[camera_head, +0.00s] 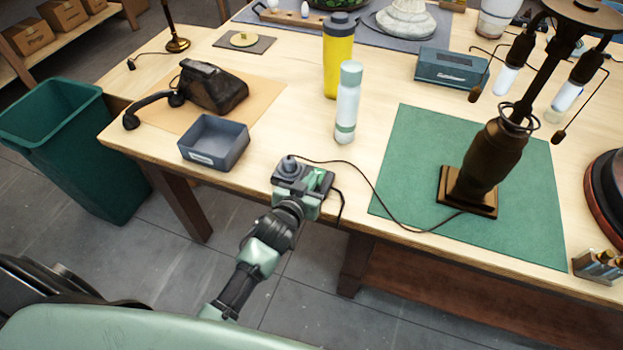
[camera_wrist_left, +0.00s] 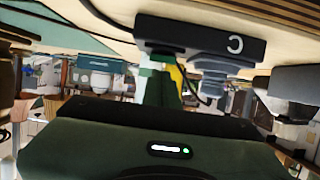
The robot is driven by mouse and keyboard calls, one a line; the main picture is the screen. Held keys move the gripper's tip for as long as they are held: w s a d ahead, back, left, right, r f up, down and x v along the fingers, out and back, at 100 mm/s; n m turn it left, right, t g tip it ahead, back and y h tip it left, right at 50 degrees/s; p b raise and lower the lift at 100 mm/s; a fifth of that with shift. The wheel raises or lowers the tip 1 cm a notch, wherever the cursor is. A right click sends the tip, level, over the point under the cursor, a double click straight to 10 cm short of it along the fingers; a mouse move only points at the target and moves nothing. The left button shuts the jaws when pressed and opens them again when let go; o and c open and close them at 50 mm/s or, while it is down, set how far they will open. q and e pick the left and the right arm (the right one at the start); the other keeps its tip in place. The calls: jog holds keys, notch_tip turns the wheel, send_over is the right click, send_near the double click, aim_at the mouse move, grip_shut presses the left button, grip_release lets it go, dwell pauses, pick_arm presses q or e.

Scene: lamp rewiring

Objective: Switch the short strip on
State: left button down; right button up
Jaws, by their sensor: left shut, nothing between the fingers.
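The short strip (camera_head: 287,184) is a small dark block at the table's front edge. A grey plug (camera_head: 290,163) stands in its left part in the head view. In the wrist view the picture is upside down; the strip (camera_wrist_left: 190,33) shows a white C on its side, with the plug (camera_wrist_left: 215,78) beside my fingers. My left gripper (camera_head: 318,180) is shut and empty, its green fingertips (camera_wrist_left: 158,72) at the strip's right part. I cannot tell whether they touch it. The strip's switch is hidden by the gripper. My right gripper is not in view.
A dark cord runs from the plug to the bronze lamp (camera_head: 487,160) on a green mat (camera_head: 400,150). A blue-grey tray (camera_head: 214,155), black telephone (camera_head: 211,88), white bottle (camera_head: 346,115) and yellow bottle (camera_head: 337,62) stand nearby. A green bin (camera_head: 80,160) stands left of the table.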

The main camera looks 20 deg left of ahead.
pick_arm(q)
jog(key=shift+f, duration=0.3)
